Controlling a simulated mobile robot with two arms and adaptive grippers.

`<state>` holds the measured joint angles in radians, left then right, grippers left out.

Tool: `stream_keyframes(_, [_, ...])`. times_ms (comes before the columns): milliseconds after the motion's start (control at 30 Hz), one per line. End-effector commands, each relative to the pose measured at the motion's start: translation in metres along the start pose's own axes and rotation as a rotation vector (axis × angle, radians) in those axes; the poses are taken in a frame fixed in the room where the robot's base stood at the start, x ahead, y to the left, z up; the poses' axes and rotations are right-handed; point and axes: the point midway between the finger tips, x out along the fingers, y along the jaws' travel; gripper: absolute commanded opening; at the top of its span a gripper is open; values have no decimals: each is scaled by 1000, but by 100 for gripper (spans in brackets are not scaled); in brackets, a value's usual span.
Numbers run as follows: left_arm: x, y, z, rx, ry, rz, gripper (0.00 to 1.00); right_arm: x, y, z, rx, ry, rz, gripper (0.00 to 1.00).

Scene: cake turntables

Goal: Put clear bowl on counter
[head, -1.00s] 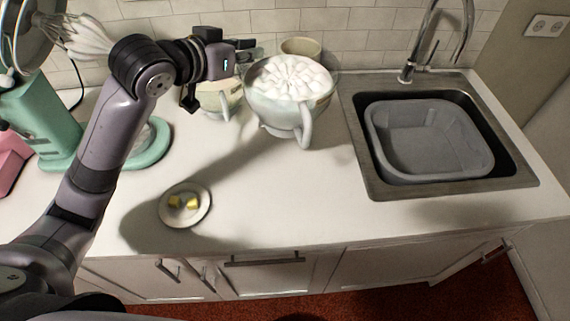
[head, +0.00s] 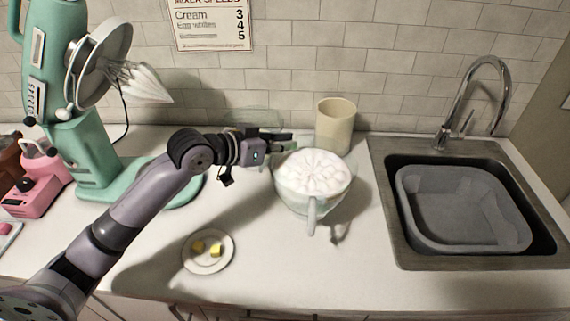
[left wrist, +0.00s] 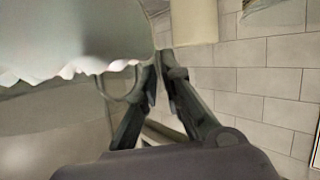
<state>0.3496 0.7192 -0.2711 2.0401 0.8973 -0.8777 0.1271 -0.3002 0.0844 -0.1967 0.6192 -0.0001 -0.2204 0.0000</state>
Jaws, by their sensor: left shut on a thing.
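The clear bowl (head: 318,200) looks pale and see-through, with white whipped cream heaped in it and a handle toward the front. It is upright above the counter (head: 290,265), left of the sink. My left gripper (head: 283,138) is at its back left rim and shut on it, though the exact grip point is partly hidden. In the left wrist view, the bowl (left wrist: 65,40) fills the upper left, with a loop handle beside my left gripper's fingertips (left wrist: 160,68). I cannot tell whether the bowl's base touches the counter. My right gripper is not in view.
A beige cup (head: 335,128) stands behind the bowl. A small plate (head: 208,266) with yellow pieces lies front left. A green stand mixer (head: 82,150) is at the left. The sink (head: 385,245) holds a grey basin (head: 465,215). Counter in front of the bowl is clear.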

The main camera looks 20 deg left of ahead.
Motion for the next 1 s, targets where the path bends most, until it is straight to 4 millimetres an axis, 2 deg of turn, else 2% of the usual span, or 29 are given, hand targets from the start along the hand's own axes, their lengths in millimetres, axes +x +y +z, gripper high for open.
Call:
stream_keyframes(267, [10,-3,24,-1,4,0,0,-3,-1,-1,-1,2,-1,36])
stream_keyframes(500, [23,-7,54,-3,4,0,0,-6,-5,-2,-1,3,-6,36])
stream_keyframes(933, [26,-8,61,1,6,0,0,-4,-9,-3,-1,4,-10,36])
stream_keyframes(967, [26,-8,62,2,2,0,8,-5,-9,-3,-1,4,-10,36])
stream_keyframes(1000, [26,-8,62,2,2,0,11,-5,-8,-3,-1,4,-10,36])
